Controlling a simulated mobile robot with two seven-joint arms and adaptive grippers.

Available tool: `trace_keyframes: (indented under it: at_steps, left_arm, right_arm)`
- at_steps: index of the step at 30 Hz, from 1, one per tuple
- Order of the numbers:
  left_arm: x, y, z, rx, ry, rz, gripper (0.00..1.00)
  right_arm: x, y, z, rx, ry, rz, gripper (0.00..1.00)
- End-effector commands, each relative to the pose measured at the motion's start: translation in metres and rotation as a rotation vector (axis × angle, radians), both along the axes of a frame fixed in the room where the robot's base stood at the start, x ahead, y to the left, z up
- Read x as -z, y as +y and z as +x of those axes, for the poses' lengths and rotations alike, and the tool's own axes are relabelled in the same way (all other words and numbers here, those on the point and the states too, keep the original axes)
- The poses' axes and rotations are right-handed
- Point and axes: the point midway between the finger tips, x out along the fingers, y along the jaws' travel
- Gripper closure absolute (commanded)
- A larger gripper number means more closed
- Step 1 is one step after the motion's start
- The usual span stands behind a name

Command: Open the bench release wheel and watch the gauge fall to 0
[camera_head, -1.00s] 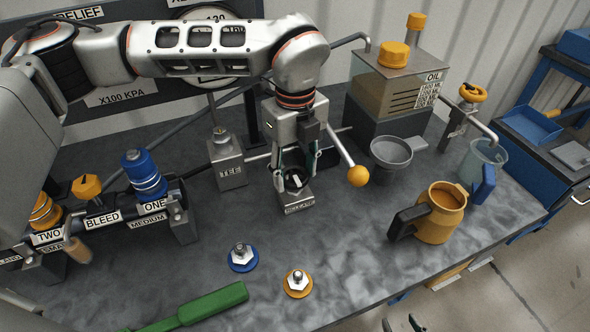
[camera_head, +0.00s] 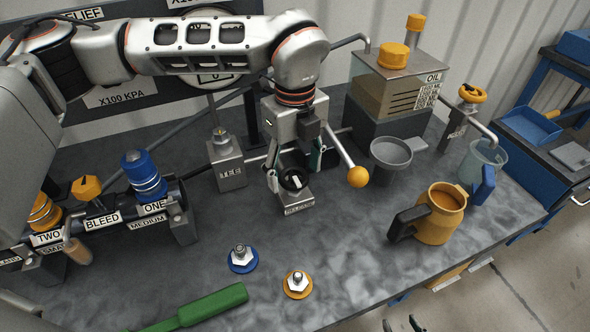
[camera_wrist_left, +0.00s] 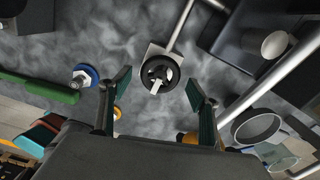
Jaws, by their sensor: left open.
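The release wheel (camera_head: 293,180), a small black handwheel with a pale bar, sits on its labelled block (camera_head: 298,205) on the bench. My left gripper (camera_head: 296,165) is open above it, fingers apart on either side. In the left wrist view the wheel (camera_wrist_left: 160,73) shows beyond and between the spread fingertips (camera_wrist_left: 158,88), with clear gaps. The gauge (camera_head: 216,82) on the back panel is mostly hidden behind my left arm. A small readout at its lower part seems to show 0; its needle cannot be read. My right gripper's fingertips (camera_head: 402,325) show apart at the bottom edge.
A lever with a yellow ball (camera_head: 358,176) stands close right of the left gripper. A grey funnel cup (camera_head: 391,153), orange jug (camera_head: 440,214) and oil tank (camera_head: 398,85) are to the right. Couplers (camera_head: 242,258) and a green tool (camera_head: 205,306) lie in front.

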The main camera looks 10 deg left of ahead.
Motion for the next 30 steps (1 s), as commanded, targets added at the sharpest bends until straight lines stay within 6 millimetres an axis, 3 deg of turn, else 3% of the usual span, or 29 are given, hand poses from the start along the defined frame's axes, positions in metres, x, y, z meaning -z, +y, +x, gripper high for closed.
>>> trace_keyframes:
  at_steps: [15, 21, 30]
  left_arm:
    - [-0.095, 0.0, 0.001, -0.003, -0.005, -0.001, 0.38]
    - [-0.112, 0.0, 0.0, -0.002, -0.001, 0.0, 0.38]
    - [-0.115, 0.0, 0.0, -0.001, -0.001, 0.0, 0.38]
  right_arm:
    - [-0.001, 0.001, 0.0, 0.001, 0.0, 0.003, 0.6]
    - [-0.001, 0.001, 0.0, 0.001, 0.0, 0.003, 0.6]
    - [-0.001, 0.002, 0.0, 0.001, -0.001, 0.004, 0.6]
